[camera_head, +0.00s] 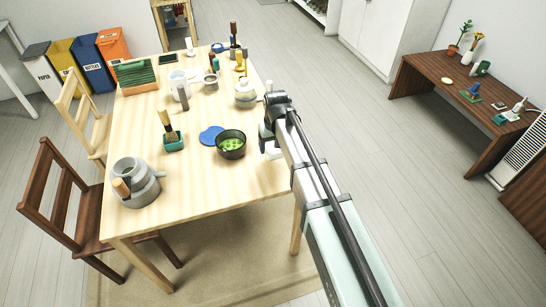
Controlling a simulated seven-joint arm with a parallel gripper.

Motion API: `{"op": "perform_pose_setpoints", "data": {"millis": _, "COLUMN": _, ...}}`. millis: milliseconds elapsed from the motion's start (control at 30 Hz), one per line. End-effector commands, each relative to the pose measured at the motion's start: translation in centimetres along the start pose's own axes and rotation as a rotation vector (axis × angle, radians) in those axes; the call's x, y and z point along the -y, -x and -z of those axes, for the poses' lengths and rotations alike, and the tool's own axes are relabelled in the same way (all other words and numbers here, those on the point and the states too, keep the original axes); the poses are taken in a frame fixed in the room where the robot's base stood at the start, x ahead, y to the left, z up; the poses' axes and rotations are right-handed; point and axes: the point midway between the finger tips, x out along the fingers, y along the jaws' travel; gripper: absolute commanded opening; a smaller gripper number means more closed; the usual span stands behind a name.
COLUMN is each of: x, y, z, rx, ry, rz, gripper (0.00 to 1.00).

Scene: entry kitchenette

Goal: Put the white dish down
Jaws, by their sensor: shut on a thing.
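My gripper (268,140) is over the right edge of the wooden table (205,197), just right of a dark bowl with green contents (231,144). It is shut on the white dish (274,153), of which only a small pale part shows below the jaws. My arm hides the rest of the dish. I cannot tell whether the dish touches the tabletop.
A blue coaster (210,135) lies left of the bowl. A grey pot (136,182), a green holder with a brush (173,139) and a lidded jar (245,93) stand on the table. The front right tabletop is clear. Two chairs stand at left.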

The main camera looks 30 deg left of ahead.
Motion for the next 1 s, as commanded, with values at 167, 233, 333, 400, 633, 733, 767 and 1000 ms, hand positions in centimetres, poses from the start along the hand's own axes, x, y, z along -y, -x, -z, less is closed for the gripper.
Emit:
{"op": "perform_pose_setpoints", "data": {"millis": 167, "x": 0.0, "y": -2.1, "z": -0.3, "rx": 0.0, "ry": 0.0, "rz": 0.001, "gripper": 0.27}}
{"op": "perform_pose_setpoints", "data": {"millis": 233, "x": 0.0, "y": -2.5, "z": -0.3, "rx": -0.001, "ry": 0.0, "rz": 0.001, "gripper": 0.27}}
{"op": "perform_pose_setpoints", "data": {"millis": 333, "x": 0.0, "y": -3.2, "z": -0.4, "rx": -0.001, "ry": 0.0, "rz": 0.001, "gripper": 0.27}}
{"op": "perform_pose_setpoints", "data": {"millis": 400, "x": 0.0, "y": -4.0, "z": -0.5, "rx": 0.0, "ry": 0.0, "rz": 0.001, "gripper": 0.27}}
{"op": "perform_pose_setpoints", "data": {"millis": 633, "x": 0.0, "y": -6.0, "z": -0.8, "rx": -0.001, "ry": 0.0, "rz": 0.001, "gripper": 0.27}}
{"op": "perform_pose_setpoints", "data": {"millis": 733, "x": 0.0, "y": -6.0, "z": -0.8, "rx": -0.002, "ry": 0.0, "rz": 0.001, "gripper": 0.27}}
{"op": "perform_pose_setpoints", "data": {"millis": 767, "x": 0.0, "y": -6.0, "z": -0.8, "rx": -0.002, "ry": 0.0, "rz": 0.001, "gripper": 0.27}}
{"op": "perform_pose_setpoints", "data": {"millis": 1000, "x": 0.0, "y": -6.3, "z": -0.8, "rx": -0.001, "ry": 0.0, "rz": 0.001, "gripper": 0.27}}
